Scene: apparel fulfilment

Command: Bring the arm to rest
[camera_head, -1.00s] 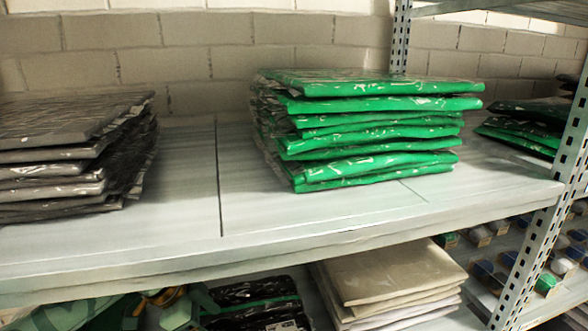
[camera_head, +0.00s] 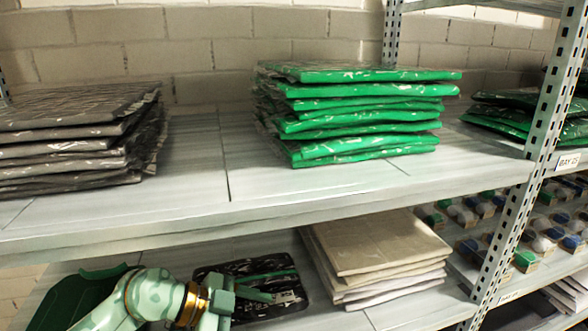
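My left arm, pale green with a gold ring, reaches in at the bottom left of the head view. My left gripper (camera_head: 252,291) is in front of the lower shelf, overlapping a flat black packaged garment (camera_head: 280,312) with a green stripe. Its fingers are small and partly blend with the package, so I cannot tell whether they are apart or whether they touch it. My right gripper is not in view.
The upper shelf (camera_head: 200,180) bears a dark grey garment stack (camera_head: 75,140) and a green one (camera_head: 365,115). Beige packs (camera_head: 375,245) lie on the lower shelf. A perforated post (camera_head: 525,200) stands at the right. Dark green bags (camera_head: 515,110) lie beyond it.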

